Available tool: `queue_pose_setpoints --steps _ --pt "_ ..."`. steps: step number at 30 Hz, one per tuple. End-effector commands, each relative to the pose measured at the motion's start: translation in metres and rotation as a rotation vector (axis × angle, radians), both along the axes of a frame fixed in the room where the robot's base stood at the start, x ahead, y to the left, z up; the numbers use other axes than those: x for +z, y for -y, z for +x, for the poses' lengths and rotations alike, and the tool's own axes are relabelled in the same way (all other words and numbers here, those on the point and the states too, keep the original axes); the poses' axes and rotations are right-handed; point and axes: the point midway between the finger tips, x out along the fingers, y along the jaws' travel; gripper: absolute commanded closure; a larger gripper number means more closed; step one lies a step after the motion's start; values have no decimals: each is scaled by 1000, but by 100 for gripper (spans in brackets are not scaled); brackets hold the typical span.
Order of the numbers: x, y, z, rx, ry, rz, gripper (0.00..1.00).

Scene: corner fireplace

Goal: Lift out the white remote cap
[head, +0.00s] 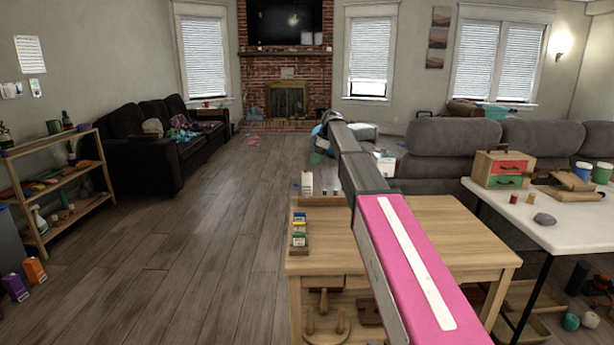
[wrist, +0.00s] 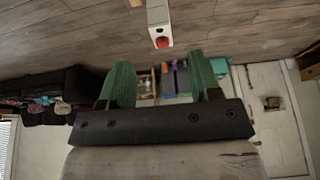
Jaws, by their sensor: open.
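I cannot pick out a white remote cap for certain. A small white block with a red end (wrist: 159,24) shows in the wrist view, just beyond the fingertips and between their lines. A white upright piece (head: 307,184) stands at the far left end of the wooden table in the head view; I cannot tell if it is the same thing. My gripper (wrist: 160,62) has its two green fingers wide apart with nothing between them. In the head view my arm reaches forward over the table and its end is small and partly hidden.
The wooden table (head: 450,232) carries a narrow wooden tray (head: 301,271) with several coloured small boxes at its left. A white table (head: 570,232) with a drawer box (head: 501,168) stands right. A grey sofa (head: 450,150) lies behind.

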Motion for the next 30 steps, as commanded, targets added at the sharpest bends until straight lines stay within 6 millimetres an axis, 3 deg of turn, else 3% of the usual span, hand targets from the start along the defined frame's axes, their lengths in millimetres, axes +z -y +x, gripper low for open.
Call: queue_pose_setpoints --steps 3,11,19,28,30 --pt "-17 -7 -1 0 -1 0 43" --pt "-32 -16 0 0 0 0 43" --pt "-64 -34 -1 0 0 0 43" --pt "-70 -36 -1 0 1 0 43" --pt "-70 -36 -1 0 1 0 65"
